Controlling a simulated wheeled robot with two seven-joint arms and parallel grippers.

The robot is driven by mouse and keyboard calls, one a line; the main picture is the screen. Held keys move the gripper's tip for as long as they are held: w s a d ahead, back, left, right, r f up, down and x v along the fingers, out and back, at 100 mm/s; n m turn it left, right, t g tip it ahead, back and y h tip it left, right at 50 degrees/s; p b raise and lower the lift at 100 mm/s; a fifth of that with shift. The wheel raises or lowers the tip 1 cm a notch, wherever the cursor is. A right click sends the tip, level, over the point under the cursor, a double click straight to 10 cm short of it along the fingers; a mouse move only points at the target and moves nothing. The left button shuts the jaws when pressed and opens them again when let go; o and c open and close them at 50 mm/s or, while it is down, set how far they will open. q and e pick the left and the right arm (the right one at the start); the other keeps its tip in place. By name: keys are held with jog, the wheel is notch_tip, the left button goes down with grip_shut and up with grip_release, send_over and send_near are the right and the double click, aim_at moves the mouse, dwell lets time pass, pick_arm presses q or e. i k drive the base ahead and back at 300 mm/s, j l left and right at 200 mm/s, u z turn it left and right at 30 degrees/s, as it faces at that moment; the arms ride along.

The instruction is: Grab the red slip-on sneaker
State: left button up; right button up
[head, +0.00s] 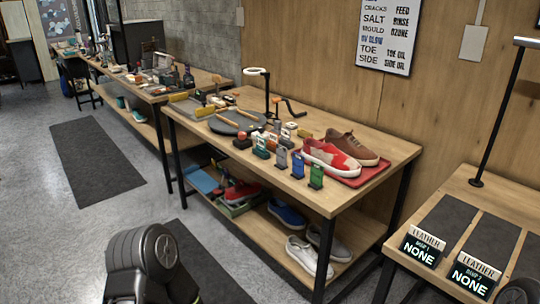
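A red sneaker with pale patches and a white sole (328,157) sits on a red mat (372,174) at the near right end of the middle workbench. I see no laces on it, but it is small in the view. A brown laced sneaker (352,147) stands right behind it on the same mat. Another red shoe (243,191) is on the shelf below, in or on a greenish tray; I cannot tell whether it is a slip-on. Only dark links of my arms show at the bottom edge, well short of the bench. Neither gripper's fingers are in view.
Small coloured holders (297,165) stand just left of the red sneaker. A ring lamp (257,72) rises behind. The lower shelf holds blue (287,213) and pale shoes (307,254). A side table (440,215) with signs stands right. Grey floor lies in front.

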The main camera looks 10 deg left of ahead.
aim_at(326, 154)
jog(key=i+j, duration=0.95)
jog(key=i+j+z, duration=0.15)
jog(key=z, duration=1.65)
